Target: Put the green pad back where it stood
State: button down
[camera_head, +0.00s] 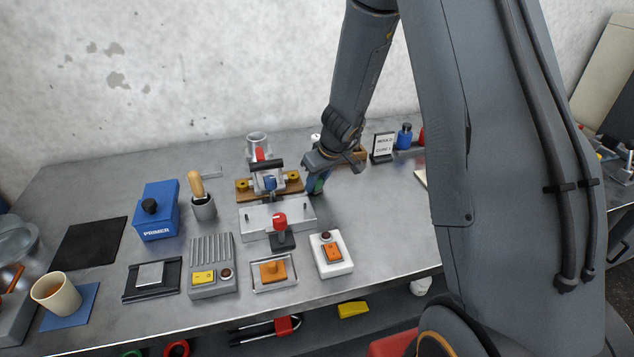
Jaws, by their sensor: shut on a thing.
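My gripper (315,182) reaches down from the upper right to the back middle of the bench, just right of the metal fixture (277,217). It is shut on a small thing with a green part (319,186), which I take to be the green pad. The fingers hide most of it, and I cannot tell whether it touches the bench. An orange pad (273,271) sits in a shallow clear tray in front of the fixture.
Bench right of the gripper (385,210) is clear.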

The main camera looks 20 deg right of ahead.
jog(key=shift+f, duration=0.1)
jog(key=c, duration=1.5)
grip_release()
jog(key=shift+o, duration=0.2)
jog(key=shift+r, duration=0.2)
jog(key=v, duration=1.2)
jog(key=s+a+m+g+h, duration=0.1)
jog(key=s+m, duration=0.3)
jog(key=s, duration=1.6)
jog(key=shift+s+a+r+g+h, duration=0.3)
jog(key=shift+s+a+g+h, duration=0.1)
jog(key=shift+g, duration=0.3)
jog(key=shift+w+f+b, duration=0.1)
jog(key=shift+f+b, duration=0.85)
jog(key=shift+f, duration=0.2)
